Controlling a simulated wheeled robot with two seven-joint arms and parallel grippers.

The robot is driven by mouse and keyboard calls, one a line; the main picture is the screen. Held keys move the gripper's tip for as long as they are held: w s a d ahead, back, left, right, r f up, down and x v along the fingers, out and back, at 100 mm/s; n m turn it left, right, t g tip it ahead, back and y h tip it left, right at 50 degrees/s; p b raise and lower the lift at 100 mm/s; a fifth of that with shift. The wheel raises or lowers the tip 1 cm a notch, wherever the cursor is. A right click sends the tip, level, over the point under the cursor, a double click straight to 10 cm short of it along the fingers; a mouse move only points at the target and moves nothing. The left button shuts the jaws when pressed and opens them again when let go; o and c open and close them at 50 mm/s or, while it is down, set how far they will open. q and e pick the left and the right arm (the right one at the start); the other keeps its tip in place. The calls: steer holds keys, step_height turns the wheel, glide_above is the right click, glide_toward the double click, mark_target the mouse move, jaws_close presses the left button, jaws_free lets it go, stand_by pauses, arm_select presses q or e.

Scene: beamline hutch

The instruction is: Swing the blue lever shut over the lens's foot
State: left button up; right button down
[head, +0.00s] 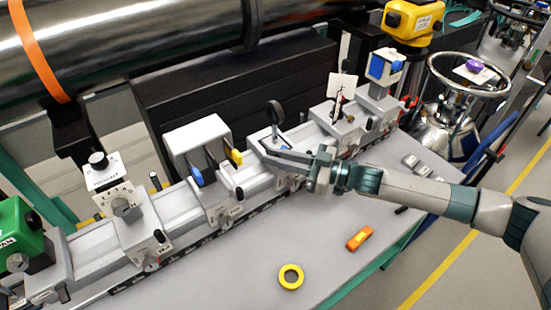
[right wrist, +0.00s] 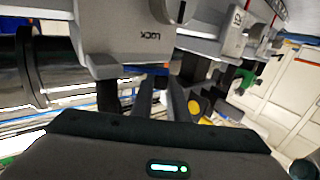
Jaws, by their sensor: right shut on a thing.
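The round dark lens (head: 276,111) stands upright on a short post above its carriage on the rail. A small patch of blue, which looks like the blue lever (head: 272,141), shows at the lens's foot, mostly hidden by my fingers. My right gripper (head: 276,153) reaches in from the right, its fingers closed at the front of that carriage. In the right wrist view the fingers (right wrist: 161,102) are close together beneath a pale block marked LOCK. What lies between the tips is largely hidden; it appears to be the lever. My left gripper is out of view.
The optical rail (head: 180,200) carries other carriages left and right of the lens, including a white housing (head: 197,138) and a white card (head: 342,87). A yellow ring (head: 291,277) and an orange tool (head: 359,238) lie on the otherwise mostly clear table front.

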steer(key=shift+r+g, duration=0.1)
steer(key=shift+g, duration=0.2)
steer(key=c, duration=1.7)
jaws_free()
steer(key=shift+a+m+t+p, duration=0.1)
steer(key=shift+m+t+p, duration=0.25)
steer(key=shift+t, duration=0.35)
steer(key=shift+a+m+t+h+p, duration=0.2)
steer(key=shift+m+t+h+p, duration=0.25)
steer(key=shift+t+h, duration=0.2)
